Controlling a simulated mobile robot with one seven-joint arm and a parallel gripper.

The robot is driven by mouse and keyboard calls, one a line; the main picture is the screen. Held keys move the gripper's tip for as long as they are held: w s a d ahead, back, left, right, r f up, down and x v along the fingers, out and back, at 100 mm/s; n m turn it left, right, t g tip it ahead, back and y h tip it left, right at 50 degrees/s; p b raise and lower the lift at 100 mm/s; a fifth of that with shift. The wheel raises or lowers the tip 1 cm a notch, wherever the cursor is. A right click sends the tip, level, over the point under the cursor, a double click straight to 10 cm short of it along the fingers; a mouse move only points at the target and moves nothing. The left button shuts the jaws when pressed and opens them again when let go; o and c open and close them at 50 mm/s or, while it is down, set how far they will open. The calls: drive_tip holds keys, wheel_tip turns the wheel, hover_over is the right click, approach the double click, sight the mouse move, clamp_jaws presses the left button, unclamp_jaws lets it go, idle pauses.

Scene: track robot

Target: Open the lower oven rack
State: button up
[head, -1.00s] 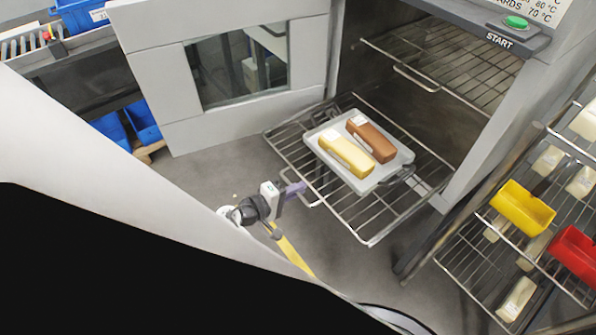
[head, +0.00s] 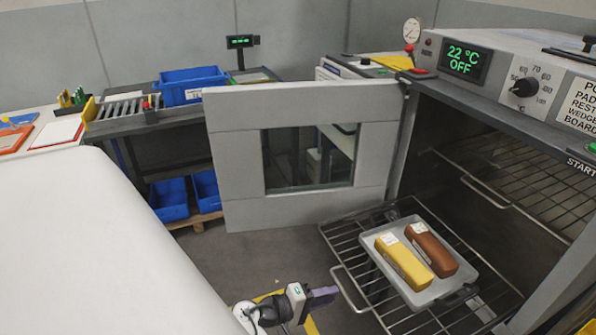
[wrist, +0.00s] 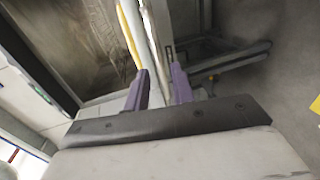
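The lower oven rack (head: 408,325) is a wire shelf that sticks out of the oven's open front in the head view. Its front has a looped wire handle (head: 346,296). A grey tray (head: 447,288) lies on the rack with a yellow block (head: 402,262) and a brown block (head: 432,250) on it. My gripper (head: 334,293), with purple fingers, is close to the handle, at its left. In the wrist view the two fingers (wrist: 161,88) stand apart with a gap between them. Pale bars show beyond them; whether any lies between the fingertips is unclear.
The oven door (head: 235,160) stands open at the left of the rack. The upper rack (head: 545,195) is inside the oven. Blue bins (head: 168,200) sit under a bench at the left. Grey floor (head: 262,262) is clear between the door and my gripper.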

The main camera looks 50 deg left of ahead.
drive_tip(key=b+v, duration=0.1)
drive_tip(key=v, duration=0.7)
drive_tip(key=shift+s, duration=0.2)
